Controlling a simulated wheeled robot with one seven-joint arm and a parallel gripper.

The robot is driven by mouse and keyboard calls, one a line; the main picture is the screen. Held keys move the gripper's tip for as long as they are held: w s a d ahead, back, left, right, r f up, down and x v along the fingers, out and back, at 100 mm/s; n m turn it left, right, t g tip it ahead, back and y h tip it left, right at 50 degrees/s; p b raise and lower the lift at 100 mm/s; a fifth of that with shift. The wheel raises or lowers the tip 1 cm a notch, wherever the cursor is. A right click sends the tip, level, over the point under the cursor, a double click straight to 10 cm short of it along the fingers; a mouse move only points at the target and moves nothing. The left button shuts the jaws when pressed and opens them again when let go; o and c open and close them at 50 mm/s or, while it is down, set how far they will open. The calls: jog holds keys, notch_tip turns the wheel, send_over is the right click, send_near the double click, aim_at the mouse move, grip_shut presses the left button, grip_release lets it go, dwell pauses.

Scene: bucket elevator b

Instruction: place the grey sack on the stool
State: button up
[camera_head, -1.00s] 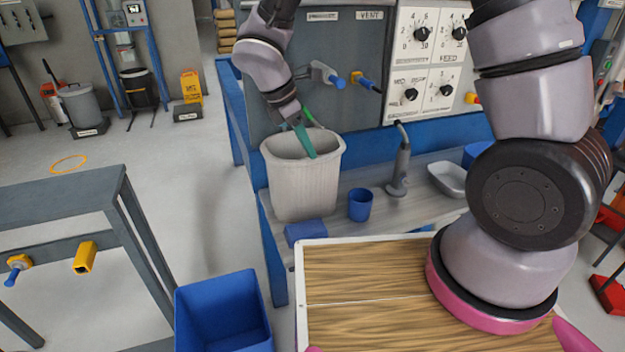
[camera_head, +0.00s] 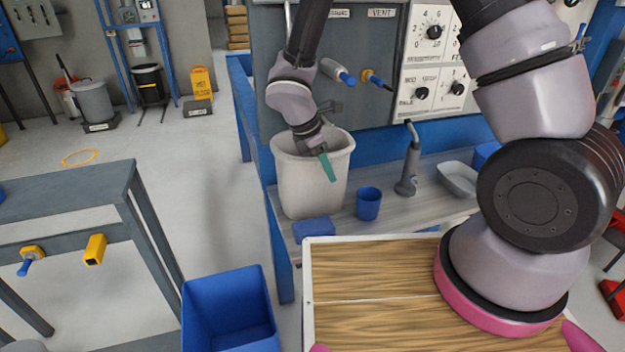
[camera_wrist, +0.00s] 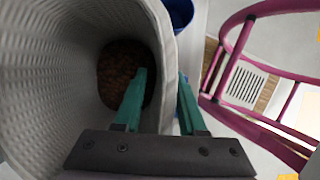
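The grey sack (camera_head: 308,190) is an upright, open-topped woven container on the bench. It also shows in the wrist view (camera_wrist: 60,75), with brown granular contents deep inside. My gripper (camera_head: 325,165) reaches down at the sack's near right rim. In the wrist view my gripper (camera_wrist: 162,85) has its teal fingers apart, one inside the mouth and one outside, with the sack's wall between them. I see no clear grip on the wall. In the head view one finger shows outside the sack; the other is hidden.
On the bench (camera_head: 420,208) beside the sack are a blue cup (camera_head: 368,204), a small blue block (camera_head: 313,229), a grey upright tool (camera_head: 408,165) and a white tray (camera_head: 458,179). A blue bin (camera_head: 230,310) stands in front. A grey table (camera_head: 65,200) is at left, with open floor between.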

grip_shut()
jog(key=shift+d, duration=0.1)
dwell(1.2)
